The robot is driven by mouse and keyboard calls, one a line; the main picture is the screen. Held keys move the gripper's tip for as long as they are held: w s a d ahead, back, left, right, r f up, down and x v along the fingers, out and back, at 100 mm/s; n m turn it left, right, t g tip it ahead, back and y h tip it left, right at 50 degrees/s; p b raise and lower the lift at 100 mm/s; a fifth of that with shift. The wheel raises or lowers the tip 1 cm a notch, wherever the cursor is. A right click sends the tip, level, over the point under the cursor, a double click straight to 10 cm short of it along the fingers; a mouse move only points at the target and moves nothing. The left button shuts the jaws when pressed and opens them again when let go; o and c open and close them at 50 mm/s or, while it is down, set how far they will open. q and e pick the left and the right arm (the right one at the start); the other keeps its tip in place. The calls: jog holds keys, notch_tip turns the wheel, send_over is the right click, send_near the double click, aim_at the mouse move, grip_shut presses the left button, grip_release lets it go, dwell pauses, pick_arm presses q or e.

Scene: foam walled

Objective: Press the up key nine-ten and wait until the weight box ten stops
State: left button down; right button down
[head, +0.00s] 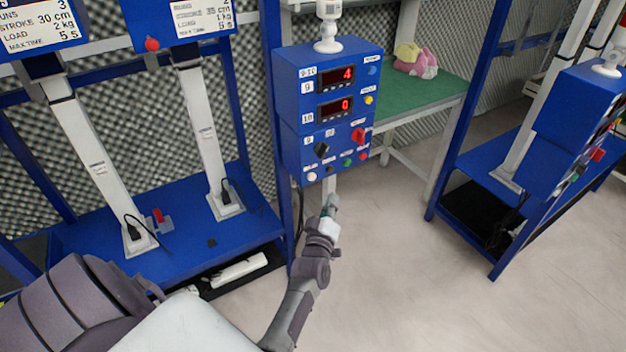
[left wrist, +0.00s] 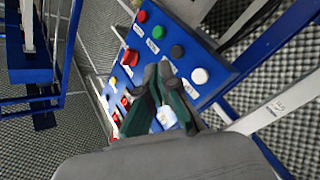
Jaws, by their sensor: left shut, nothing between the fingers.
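The blue control box (head: 325,108) marked 9-10 stands at the middle of the head view. Its red displays read 4 beside label 9 and 0 beside label 10. Its lower row has a white button (head: 311,177), a black button (head: 328,169), a green one and a red one. In the left wrist view the white button (left wrist: 200,76) and black button (left wrist: 177,51) show clearly; the key captions are too small to read. My left gripper (head: 331,205) is shut and empty, just below this row, with its fingertips (left wrist: 158,70) over the panel. I cannot tell which part is weight box ten.
Two slanted white actuators (head: 205,135) stand on a blue bench (head: 180,230) at left, under signs. A green table (head: 420,102) with a pink and yellow object (head: 416,62) is behind. Another blue rig (head: 575,120) stands at right. Open floor (head: 400,270) lies between.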

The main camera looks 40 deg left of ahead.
aim_at(312, 177)
pick_arm(q)
jog(key=w+a+b, duration=0.2)
jog(key=a, duration=0.4)
jog(key=shift+w, duration=0.3)
jog(key=shift+a, duration=0.15)
dwell(1.0)
jog(key=shift+w+a, duration=0.15)
jog(key=shift+a, duration=0.2)
